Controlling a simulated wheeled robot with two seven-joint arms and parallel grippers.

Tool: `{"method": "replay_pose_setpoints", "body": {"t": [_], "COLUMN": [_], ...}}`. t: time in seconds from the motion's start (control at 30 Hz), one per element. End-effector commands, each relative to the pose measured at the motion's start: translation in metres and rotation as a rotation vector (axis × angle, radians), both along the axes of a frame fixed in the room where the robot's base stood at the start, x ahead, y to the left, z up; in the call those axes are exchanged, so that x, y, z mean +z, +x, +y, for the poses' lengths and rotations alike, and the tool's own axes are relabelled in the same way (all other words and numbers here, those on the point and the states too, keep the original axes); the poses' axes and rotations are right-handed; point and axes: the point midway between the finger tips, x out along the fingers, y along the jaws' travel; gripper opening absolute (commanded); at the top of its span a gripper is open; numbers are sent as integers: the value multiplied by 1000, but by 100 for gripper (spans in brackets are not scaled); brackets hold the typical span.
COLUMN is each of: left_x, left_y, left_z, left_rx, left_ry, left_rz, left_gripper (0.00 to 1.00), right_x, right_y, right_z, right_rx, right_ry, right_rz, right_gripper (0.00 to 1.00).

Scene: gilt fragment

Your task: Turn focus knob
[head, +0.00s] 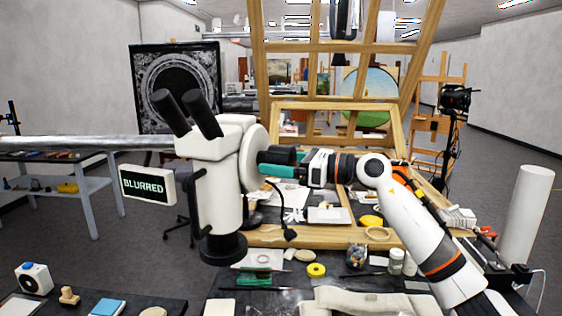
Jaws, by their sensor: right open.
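A white stereo microscope (213,165) with two black eyepieces stands upright in the middle. A small sign (148,185) on its left side reads "BLURRED". A black focus knob (277,155) sticks out from the right side of its round white housing. My right gripper (283,164) reaches in from the right, level with the knob. It is open, with a teal finger just below the knob; the other finger is mostly hidden. I cannot tell whether the fingers touch the knob. My left gripper is not in view.
A wooden easel frame (340,107) rises behind the microscope. The dark table in front holds a yellow tape roll (316,270), a jar (356,256) and small bottles (396,261). A white roll (527,207) stands at the far right. A side table (70,165) is at the left.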

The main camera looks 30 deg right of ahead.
Motion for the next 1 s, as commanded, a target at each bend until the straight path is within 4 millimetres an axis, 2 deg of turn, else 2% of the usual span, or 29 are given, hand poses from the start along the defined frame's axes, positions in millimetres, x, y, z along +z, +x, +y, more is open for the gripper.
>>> {"method": "replay_pose_setpoints", "body": {"t": [0.03,0.3,0.63,1.0], "left_x": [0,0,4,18], "left_y": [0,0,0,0], "left_z": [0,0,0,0], "left_rx": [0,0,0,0], "left_ry": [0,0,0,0], "left_rz": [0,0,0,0], "left_gripper": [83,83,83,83], "right_x": [0,0,1,2], "right_y": [0,0,0,-1], "right_z": [0,0,0,0], "right_rx": [0,0,0,-1], "right_ry": [0,1,44,214], "right_rz": [0,1,46,220], "right_gripper": [81,38,38,38]}}
